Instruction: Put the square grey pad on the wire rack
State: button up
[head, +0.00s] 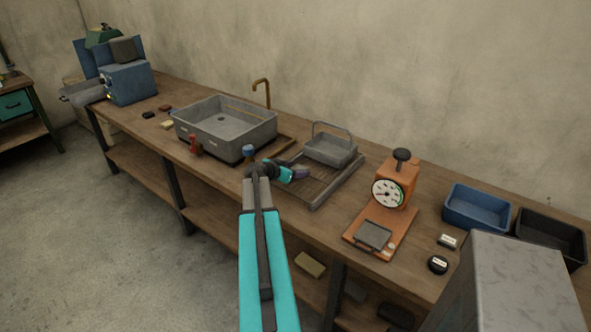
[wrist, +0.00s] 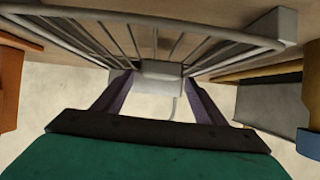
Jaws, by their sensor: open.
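A square grey pad (head: 374,235) lies on the orange base of a dial gauge, right of my gripper in the head view. The wire rack (head: 342,187) lies on the bench in the middle, with a grey metal frame and thin rods. It also shows in the wrist view (wrist: 200,28), across the top. My gripper (head: 304,172) is over the rack's left part in the head view. In the wrist view its purple fingers (wrist: 158,88) are apart with nothing held. The pad cannot be made out in the wrist view.
A grey basket with a handle (head: 330,150) stands at the rack's back. A grey sink (head: 225,125) is to the left. The orange dial gauge (head: 398,182) stands to the right, then blue (head: 477,208) and black (head: 552,238) bins. Small blocks (head: 166,125) lie left of the sink.

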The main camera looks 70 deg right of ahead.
jog(key=b+v, duration=0.3)
jog(key=v, duration=0.8)
jog(key=shift+a+r, duration=0.2)
jog(key=shift+a, duration=0.15)
jog(key=shift+w, duration=0.25)
